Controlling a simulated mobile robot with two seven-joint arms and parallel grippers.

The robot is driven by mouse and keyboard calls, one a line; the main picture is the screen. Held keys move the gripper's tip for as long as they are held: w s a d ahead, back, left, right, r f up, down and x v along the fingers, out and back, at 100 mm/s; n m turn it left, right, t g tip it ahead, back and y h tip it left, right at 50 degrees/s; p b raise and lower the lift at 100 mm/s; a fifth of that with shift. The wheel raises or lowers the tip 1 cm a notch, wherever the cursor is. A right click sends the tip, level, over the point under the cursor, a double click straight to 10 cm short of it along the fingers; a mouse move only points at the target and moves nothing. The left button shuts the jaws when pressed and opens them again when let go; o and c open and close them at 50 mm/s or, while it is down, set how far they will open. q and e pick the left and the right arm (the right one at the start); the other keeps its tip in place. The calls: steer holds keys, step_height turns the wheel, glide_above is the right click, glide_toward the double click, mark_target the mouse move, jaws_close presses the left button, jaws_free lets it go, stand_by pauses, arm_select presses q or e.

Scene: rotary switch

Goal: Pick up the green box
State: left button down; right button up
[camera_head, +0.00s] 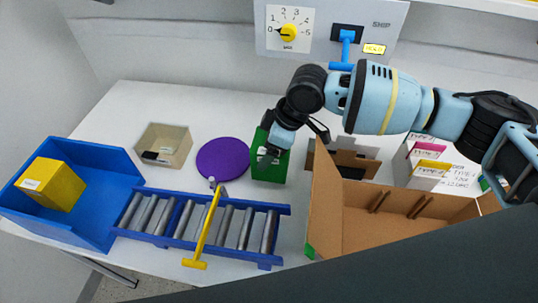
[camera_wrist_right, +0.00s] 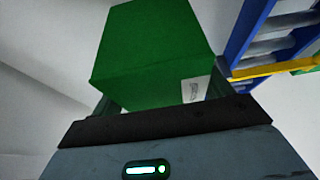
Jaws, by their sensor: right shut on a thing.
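The green box (camera_head: 268,171) stands upright on the white table in the head view, between the purple disc and the cardboard box. My right gripper (camera_head: 270,154) reaches down to it from above and is shut on it. In the right wrist view the green box (camera_wrist_right: 152,50) fills the space between the fingers, with a white label low on its right side. The gripper hides part of the box's top in the head view. I cannot tell whether the box still touches the table. My left gripper is not in view.
The blue roller conveyor (camera_head: 285,210) with a yellow bar lies in front of the box. A blue bin (camera_head: 100,165) holding a yellow box (camera_head: 52,184) is at left. A purple disc (camera_head: 222,159) and beige tray (camera_head: 182,132) are near. An open cardboard box (camera_head: 330,205) stands right.

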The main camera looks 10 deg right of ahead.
step_height(320, 180, up, 13)
stand_by(0.3)
